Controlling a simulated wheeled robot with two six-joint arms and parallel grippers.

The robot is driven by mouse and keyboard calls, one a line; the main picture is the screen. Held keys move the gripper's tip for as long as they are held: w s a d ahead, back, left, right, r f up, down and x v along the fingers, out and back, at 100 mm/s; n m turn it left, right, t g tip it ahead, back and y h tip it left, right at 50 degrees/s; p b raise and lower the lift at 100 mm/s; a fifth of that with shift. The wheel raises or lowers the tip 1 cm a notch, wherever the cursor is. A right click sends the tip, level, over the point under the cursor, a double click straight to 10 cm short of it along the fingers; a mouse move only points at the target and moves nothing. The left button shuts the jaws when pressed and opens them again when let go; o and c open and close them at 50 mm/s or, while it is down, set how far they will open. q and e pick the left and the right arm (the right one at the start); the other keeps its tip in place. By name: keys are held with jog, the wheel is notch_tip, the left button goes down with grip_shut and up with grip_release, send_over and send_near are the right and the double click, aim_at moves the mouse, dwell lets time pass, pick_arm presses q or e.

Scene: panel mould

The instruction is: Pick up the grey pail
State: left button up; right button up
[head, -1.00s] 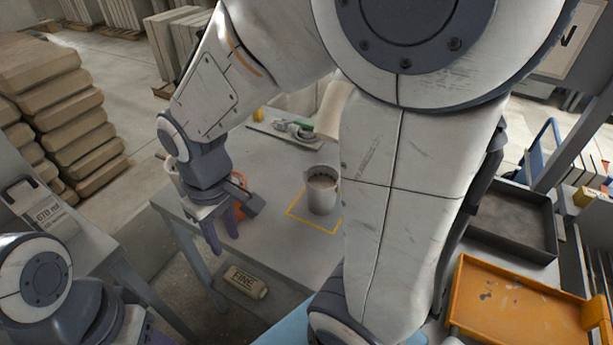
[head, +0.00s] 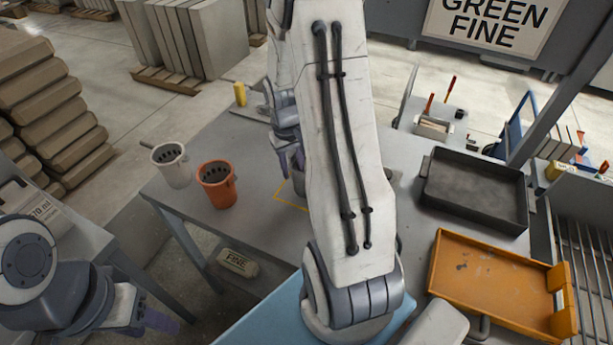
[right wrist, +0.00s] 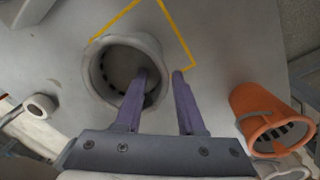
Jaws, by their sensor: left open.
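The grey pail (right wrist: 98,77) stands upright on the table by a yellow outline, seen from above in the right wrist view. In the head view it is mostly hidden behind my right arm. My right gripper (right wrist: 160,73) is open in the right wrist view, with one purple finger over the pail's mouth and the other outside its rim. The rim lies between the fingers; I cannot tell whether they touch it. In the head view this gripper (head: 290,162) is partly hidden. My left gripper (head: 158,320) is open and empty at lower left, away from the pail.
An orange pail (head: 217,187) and a whitish pail (head: 172,168) stand at the table's left. The orange one also shows in the right wrist view (right wrist: 262,112). A dark tray (head: 474,190) and an orange tray (head: 490,285) lie at right. A yellow item (head: 240,94) stands at the back.

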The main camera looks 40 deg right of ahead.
aim_at(297, 191)
jog(key=f, duration=0.2)
jog(key=f+p, duration=0.1)
jog(key=f, duration=0.2)
jog(key=shift+s+d+f, duration=0.1)
jog(key=shift+s+d, duration=0.05)
jog(key=shift+s, duration=0.05)
jog(key=shift+c, duration=0.2)
grip_shut()
dwell(1.0)
